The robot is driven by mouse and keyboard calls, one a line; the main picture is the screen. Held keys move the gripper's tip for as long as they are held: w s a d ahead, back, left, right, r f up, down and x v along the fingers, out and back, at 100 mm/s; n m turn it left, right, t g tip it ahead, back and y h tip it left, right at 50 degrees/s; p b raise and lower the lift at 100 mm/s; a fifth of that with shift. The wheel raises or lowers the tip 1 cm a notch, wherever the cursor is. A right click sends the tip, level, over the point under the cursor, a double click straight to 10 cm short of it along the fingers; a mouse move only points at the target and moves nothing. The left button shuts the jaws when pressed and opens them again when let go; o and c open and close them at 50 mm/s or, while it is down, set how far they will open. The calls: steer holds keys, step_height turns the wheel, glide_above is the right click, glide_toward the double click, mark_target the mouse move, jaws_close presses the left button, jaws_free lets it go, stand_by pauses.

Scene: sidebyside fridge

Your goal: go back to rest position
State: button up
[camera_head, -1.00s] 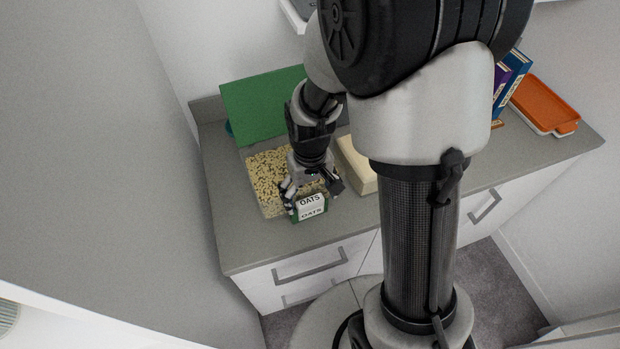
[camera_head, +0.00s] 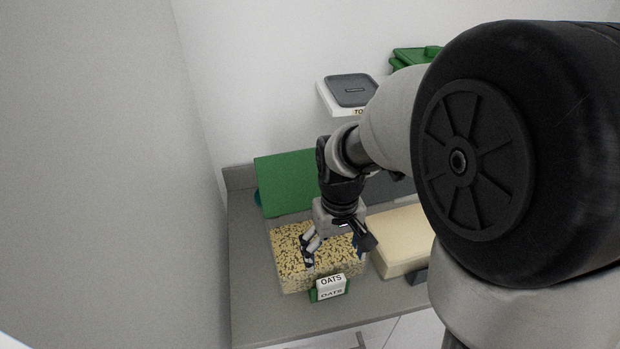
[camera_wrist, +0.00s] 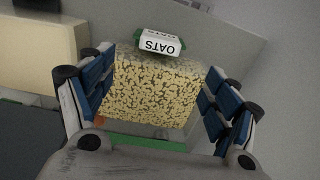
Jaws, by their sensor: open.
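My gripper (camera_head: 338,248) is open and empty above a clear bin of oats (camera_head: 290,284) on the grey counter. In the wrist view its two blue-padded fingers stand wide apart, with the oats bin (camera_wrist: 150,100) showing between and beyond them. A white label reading OATS (camera_head: 331,287) in a green clip is on the front of the bin; it also shows upside down in the wrist view (camera_wrist: 160,43). The bin's top is uncovered, and a green panel (camera_head: 287,182) stands upright behind it. My arm hides much of the right side.
A cream container (camera_head: 398,240) stands on the counter right of the oats bin. A wall shelf above holds a grey-lidded container (camera_head: 351,89) and a green item (camera_head: 413,56). A grey wall is close at the left. The counter (camera_head: 252,300) left of the bin is clear.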

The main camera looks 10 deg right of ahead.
steer(key=s+r+t+b, duration=0.1)
steer(key=s+r+t, duration=0.1)
steer(key=s+r, duration=0.3)
steer(key=s+r+t+b, duration=0.2)
steer(key=s+r, duration=0.3)
steer(key=s, duration=0.5)
steer(key=shift+m+t, duration=0.3)
steer(key=shift+m, duration=0.1)
